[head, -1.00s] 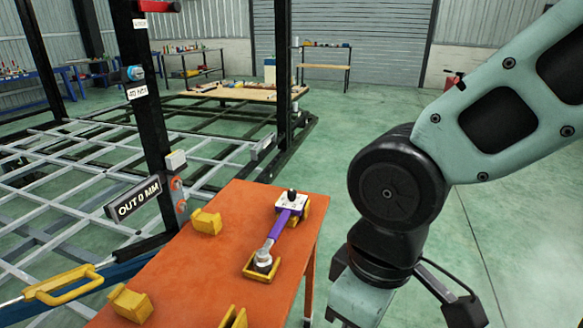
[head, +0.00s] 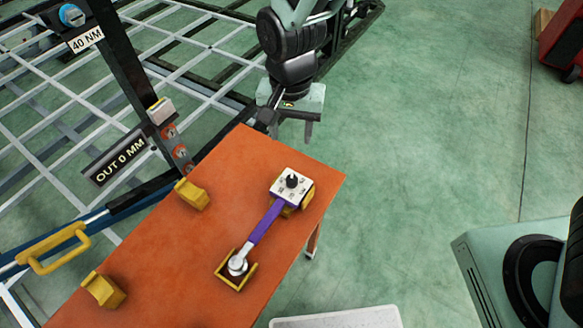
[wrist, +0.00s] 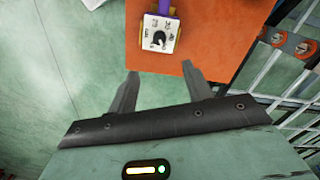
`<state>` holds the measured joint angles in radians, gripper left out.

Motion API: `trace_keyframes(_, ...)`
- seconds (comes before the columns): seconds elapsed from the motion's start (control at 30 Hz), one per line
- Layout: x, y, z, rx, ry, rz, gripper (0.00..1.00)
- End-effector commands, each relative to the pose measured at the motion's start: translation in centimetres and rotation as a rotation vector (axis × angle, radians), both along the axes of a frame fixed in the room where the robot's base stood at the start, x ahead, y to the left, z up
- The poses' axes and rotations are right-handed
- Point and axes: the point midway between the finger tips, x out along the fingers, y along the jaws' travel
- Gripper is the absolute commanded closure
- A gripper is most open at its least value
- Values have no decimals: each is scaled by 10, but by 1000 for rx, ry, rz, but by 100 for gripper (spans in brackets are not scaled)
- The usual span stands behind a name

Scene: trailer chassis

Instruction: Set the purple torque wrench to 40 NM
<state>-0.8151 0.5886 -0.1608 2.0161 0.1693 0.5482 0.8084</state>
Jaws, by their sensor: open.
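The purple torque wrench (head: 264,224) lies across the orange table, its round silver head in a yellow holder at the lower left. A white dial plate with a black knob (head: 291,181) is at its upper right end, over another yellow support. In the wrist view the dial plate (wrist: 149,45) shows with its knob (wrist: 159,38) just beyond my fingertips; its markings are too small to read surely. My gripper (wrist: 158,71) is open and empty, apart from the knob. In the head view my gripper (head: 288,124) is past the table's far end. A sign reading 40 NM (head: 86,39) is on the black post.
The orange table (head: 185,262) also bears yellow holders (head: 192,194) at its left. A sign reading OUT 0 MM (head: 115,155) and the trailer frame (head: 172,58) stand to the left.

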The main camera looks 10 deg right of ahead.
Motion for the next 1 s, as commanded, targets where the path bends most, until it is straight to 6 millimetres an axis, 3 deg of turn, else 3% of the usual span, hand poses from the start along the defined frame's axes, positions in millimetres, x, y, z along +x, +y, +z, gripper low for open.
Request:
trace_keyframes(0.7,-2,-1,-130,-2,5,2,50)
trace_keyframes(1.0,-1,-1,-164,0,3,2,50)
